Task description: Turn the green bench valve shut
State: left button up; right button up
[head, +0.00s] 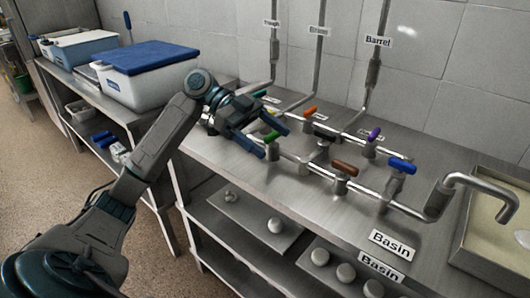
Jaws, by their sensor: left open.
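The green valve handle (271,137) is on the front pipe of the steel bench, at the left end of the row of valves. My left gripper (273,142) is open, coming in from the left. Its two dark blue fingers lie on either side of the green handle in the picture. I cannot tell whether they touch it. The gripper hides part of the pipe to the left of the handle. My right gripper is out of view.
Close by stand valves with orange (310,112), purple (374,134), brown (344,168) and blue (402,165) handles. Vertical pipes rise at the wall, one labelled Barrel (378,41). A spout (480,184) bends over the basin at right. A blue-lidded cooler (145,88) stands at left.

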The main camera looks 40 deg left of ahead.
pick_arm(q)
jog(key=s+d, duration=0.2)
jog(key=s, duration=0.1)
jog(key=s+d, duration=0.1)
jog(key=s, duration=0.1)
jog(key=shift+r+b, duration=0.25)
jog(key=shift+b, duration=0.1)
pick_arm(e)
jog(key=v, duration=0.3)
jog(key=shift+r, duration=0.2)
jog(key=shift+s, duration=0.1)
